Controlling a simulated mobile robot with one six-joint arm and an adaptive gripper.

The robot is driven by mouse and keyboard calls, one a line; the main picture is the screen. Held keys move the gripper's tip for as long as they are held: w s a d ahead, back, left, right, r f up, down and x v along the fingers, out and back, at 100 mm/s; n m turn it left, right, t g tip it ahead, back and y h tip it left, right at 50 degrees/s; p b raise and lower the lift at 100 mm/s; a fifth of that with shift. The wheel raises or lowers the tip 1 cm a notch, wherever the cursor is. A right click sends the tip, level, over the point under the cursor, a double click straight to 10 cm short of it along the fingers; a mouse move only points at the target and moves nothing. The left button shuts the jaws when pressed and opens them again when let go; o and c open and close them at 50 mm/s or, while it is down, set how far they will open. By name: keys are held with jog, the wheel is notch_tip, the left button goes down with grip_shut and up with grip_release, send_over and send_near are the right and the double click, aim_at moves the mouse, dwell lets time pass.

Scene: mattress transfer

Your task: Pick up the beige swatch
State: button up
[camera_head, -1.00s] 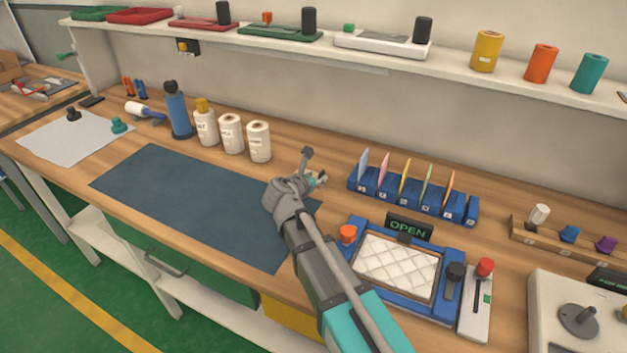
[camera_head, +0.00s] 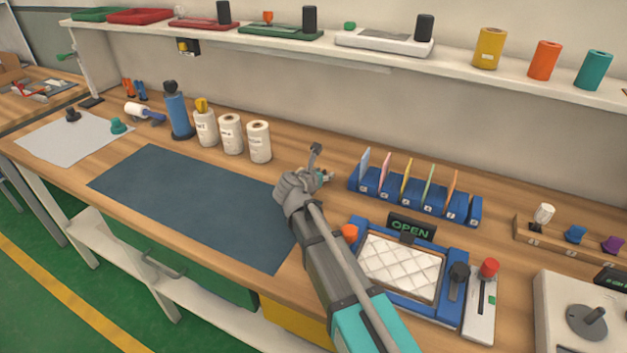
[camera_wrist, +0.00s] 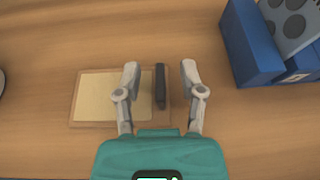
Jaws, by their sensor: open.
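The beige swatch (camera_wrist: 98,96) shows in the wrist view as a flat pale rectangle with a brown border, lying on the wood left of my gripper (camera_wrist: 160,66). A dark upright bar (camera_wrist: 160,86) stands at the right end of the border, between my two open fingers. A gap shows on each side of the bar, and I cannot tell how deep the fingers reach around it. In the head view my gripper (camera_head: 322,178) is over the bench, left of the blue rack. The swatch is hidden there behind my arm.
A blue rack (camera_head: 472,212) with several coloured cards stands close to the right; its blue side (camera_wrist: 248,45) shows in the wrist view. The blue press (camera_head: 455,300) with an OPEN sign is nearer. White bottles (camera_head: 259,142) stand left. The dark mat (camera_head: 190,205) is clear.

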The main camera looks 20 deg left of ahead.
jog(key=shift+w, duration=0.15)
dwell(0.4)
grip_shut()
